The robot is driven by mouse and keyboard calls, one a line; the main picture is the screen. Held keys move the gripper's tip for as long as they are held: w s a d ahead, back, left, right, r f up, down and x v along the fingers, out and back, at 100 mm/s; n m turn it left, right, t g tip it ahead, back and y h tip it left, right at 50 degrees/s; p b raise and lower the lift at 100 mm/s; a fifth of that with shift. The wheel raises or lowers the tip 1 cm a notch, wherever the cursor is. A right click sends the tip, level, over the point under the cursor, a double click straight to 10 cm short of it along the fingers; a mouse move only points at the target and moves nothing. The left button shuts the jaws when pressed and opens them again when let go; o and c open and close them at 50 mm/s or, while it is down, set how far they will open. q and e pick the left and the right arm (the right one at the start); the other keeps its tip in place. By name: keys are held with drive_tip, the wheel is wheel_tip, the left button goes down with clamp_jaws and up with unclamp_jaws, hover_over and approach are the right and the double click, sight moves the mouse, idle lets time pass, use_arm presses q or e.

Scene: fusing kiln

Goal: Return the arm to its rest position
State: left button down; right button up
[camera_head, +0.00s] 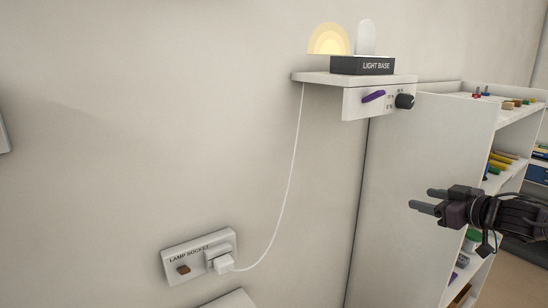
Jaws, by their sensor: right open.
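My right gripper (426,200) comes in from the right edge of the head view. Its two fingers point left and are apart, with nothing between them. It hangs in front of the white cabinet side, below and to the right of the small wall shelf (354,80). My left gripper does not show in this view.
A white cable runs to the lamp socket (199,256). The open cabinet (430,150) stands behind my gripper.

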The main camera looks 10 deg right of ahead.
drive_tip(key=s+a+f+g+h, duration=0.1)
drive_tip(key=s+a+f+h, duration=0.15)
drive_tip(key=a+f, duration=0.65)
drive_tip(key=s+a+f+g+h, duration=0.2)
drive_tip(key=s+a+f, duration=0.3)
drive_tip(key=f, duration=0.8)
drive_tip(key=s+a+f+m+g, duration=0.1)
drive_tip(key=s+a+f+g, duration=0.2)
drive_tip(key=s, duration=0.5)
drive_tip(key=s+a+f+m+g, duration=0.15)
drive_tip(key=s+a, duration=0.25)
drive_tip(key=s, duration=0.4)
drive_tip(key=s+a+f+m+g, duration=0.1)
drive_tip(key=s+a+f+g, duration=0.2)
drive_tip(key=s, duration=0.4)
wheel_tip(320, 180, down, 30)
drive_tip(key=s+g, duration=0.2)
drive_tip(key=s+d+f, duration=0.2)
drive_tip(key=s+f, duration=1.5)
drive_tip(key=s, duration=0.2)
drive_tip(key=shift+s+d+f+g, duration=0.2)
drive_tip(key=shift+d+f+g, duration=0.1)
drive_tip(key=shift+d+g, duration=0.05)
